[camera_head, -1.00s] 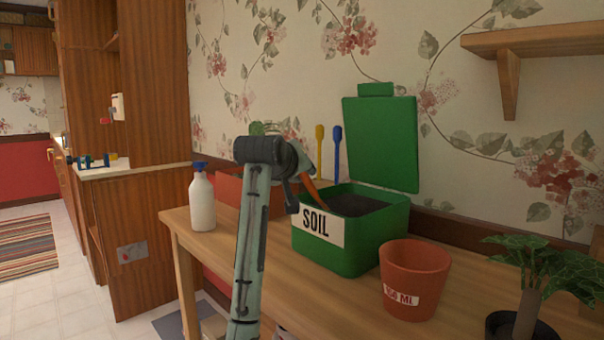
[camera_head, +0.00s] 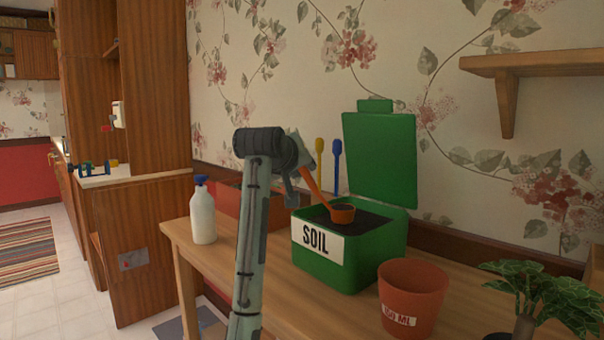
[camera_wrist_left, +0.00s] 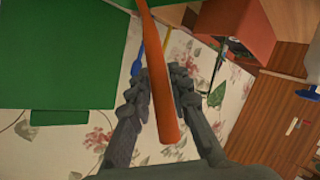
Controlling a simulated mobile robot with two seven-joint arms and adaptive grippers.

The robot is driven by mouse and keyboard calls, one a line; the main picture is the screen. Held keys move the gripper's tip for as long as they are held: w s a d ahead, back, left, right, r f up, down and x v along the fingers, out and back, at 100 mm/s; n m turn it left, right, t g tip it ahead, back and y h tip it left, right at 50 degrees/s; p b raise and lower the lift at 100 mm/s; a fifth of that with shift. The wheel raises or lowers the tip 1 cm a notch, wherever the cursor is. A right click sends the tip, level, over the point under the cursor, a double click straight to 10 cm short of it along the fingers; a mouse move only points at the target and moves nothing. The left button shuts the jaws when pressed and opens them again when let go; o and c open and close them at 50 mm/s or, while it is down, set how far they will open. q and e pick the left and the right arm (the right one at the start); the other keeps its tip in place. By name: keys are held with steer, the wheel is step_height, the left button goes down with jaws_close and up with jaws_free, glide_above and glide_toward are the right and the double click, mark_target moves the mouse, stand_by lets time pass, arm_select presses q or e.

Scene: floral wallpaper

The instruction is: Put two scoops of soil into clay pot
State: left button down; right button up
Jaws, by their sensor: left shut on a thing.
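My left gripper (camera_head: 297,155) is shut on the handle of an orange scoop (camera_head: 341,213). The handle also shows between the fingers in the left wrist view (camera_wrist_left: 163,75). The scoop's bowl is over the open top of the green soil box (camera_head: 372,262), just above the dark soil (camera_head: 372,223), and dark soil shows in the bowl. The box's green lid (camera_head: 380,160) stands open at the back. The clay pot (camera_head: 412,297), with a white label, stands on the table right of the box. I cannot see inside it. My right gripper is not in view.
A leafy plant (camera_head: 535,290) is right of the pot. A wooden shelf (camera_head: 540,62) is on the wall.

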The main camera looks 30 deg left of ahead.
arm_select(q)
steer(key=shift+r, duration=2.95)
steer(key=shift+a+f, duration=0.1)
